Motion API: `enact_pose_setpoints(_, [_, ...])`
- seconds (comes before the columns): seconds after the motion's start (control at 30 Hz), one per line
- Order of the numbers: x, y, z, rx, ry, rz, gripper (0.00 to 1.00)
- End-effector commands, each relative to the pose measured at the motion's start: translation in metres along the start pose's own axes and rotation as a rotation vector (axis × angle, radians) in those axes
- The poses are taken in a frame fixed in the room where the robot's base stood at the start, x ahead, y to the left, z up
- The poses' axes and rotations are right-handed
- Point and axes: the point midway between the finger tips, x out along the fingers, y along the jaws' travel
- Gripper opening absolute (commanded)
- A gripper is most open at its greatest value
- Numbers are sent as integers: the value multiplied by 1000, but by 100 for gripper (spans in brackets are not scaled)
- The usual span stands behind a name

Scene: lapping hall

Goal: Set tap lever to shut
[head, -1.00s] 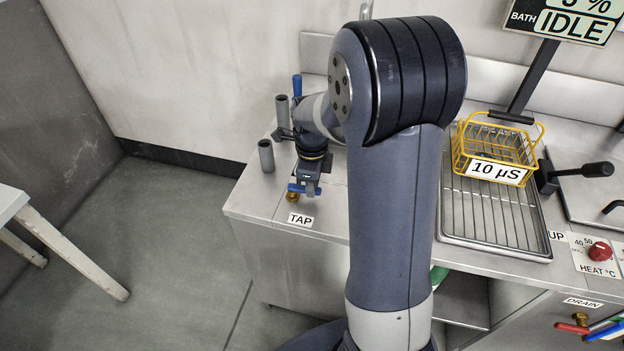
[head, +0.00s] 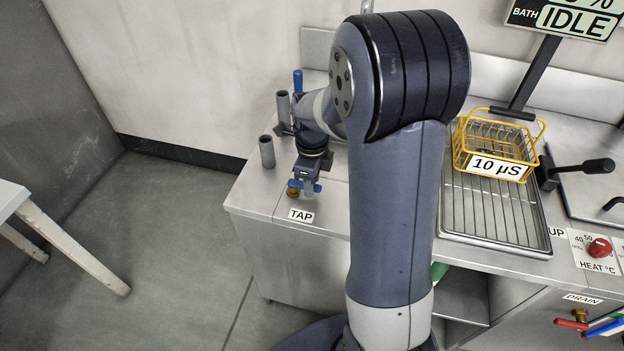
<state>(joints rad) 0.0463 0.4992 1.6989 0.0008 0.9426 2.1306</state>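The brass tap (head: 293,192) stands at the front left of the steel counter, just behind the label TAP. My gripper (head: 306,187) points down right beside it, on its right and partly over it. Two blue tips show apart below the grey gripper body, so it looks open. The tap lever cannot be told apart from the blue tips at this size, and its setting does not show. Whether the gripper touches the tap cannot be told.
Two grey tubes (head: 267,152) stand left of my gripper, with a blue-topped upright piece (head: 297,81) behind. A yellow wire basket (head: 495,148) sits on a drain rack (head: 493,215) to the right. A black-handled lever (head: 597,166) is farther right.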

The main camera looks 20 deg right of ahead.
Motion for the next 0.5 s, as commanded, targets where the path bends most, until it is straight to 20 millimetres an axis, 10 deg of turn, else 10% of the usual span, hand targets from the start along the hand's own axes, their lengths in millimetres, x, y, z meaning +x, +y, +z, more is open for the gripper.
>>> enact_pose_setpoints(0.5, [-29, -1, 0, -2, -2, -5, 42])
